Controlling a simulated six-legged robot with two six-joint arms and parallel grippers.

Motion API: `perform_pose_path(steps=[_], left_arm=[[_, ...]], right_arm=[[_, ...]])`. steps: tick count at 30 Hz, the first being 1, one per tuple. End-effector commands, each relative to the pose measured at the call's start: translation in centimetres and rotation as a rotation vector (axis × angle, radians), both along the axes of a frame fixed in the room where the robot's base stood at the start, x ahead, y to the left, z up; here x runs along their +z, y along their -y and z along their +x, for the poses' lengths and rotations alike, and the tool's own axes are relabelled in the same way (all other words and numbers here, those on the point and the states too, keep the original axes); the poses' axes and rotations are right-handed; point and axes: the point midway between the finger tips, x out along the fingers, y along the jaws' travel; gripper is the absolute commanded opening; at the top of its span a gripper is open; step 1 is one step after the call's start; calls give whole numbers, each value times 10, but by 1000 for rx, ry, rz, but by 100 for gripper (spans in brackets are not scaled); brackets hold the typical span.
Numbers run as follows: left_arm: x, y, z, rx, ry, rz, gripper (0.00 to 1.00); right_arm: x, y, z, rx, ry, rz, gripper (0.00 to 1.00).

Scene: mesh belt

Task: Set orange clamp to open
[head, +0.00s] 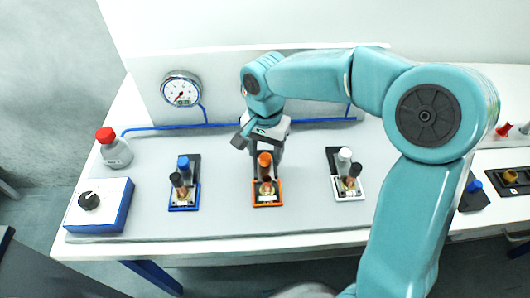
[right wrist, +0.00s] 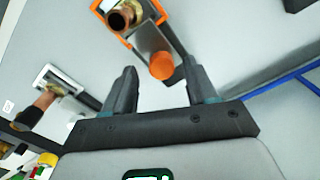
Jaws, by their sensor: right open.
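The orange clamp (head: 267,203) is the middle one of three on the grey panel. It has an orange-rimmed base, a copper-coloured pipe stub and an orange-capped lever (head: 265,160). My right gripper (head: 262,148) is open just behind the orange cap. In the right wrist view, the orange cap (right wrist: 161,66) shows between the two open fingertips (right wrist: 163,80), with a gap on both sides. The orange base (right wrist: 103,7) and copper stub (right wrist: 119,19) lie beyond it. Whether the fingers reach the cap's height is unclear. My left gripper is not in view.
A blue clamp (head: 185,207) stands to the left and a white clamp (head: 348,194) to the right. A gauge (head: 181,89), a red-capped bottle (head: 116,152) and a blue knob box (head: 97,207) are at the left. A blue pipe (head: 225,124) runs behind.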

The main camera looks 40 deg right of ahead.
Motion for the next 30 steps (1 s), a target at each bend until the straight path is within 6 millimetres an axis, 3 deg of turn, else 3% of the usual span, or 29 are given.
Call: perform_pose_path(steps=[5, 13, 18, 23, 30], left_arm=[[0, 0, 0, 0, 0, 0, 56], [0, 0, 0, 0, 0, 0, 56], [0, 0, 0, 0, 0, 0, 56], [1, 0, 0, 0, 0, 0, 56], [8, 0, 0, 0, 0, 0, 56]], right_arm=[[-13, 0, 1, -1, 0, 0, 57], [-14, 0, 2, 0, 1, -1, 57], [-14, 0, 2, 0, 1, -1, 2], [-14, 1, 3, -1, -1, -1, 0], [-14, 14, 24, -1, -2, 0, 0]])
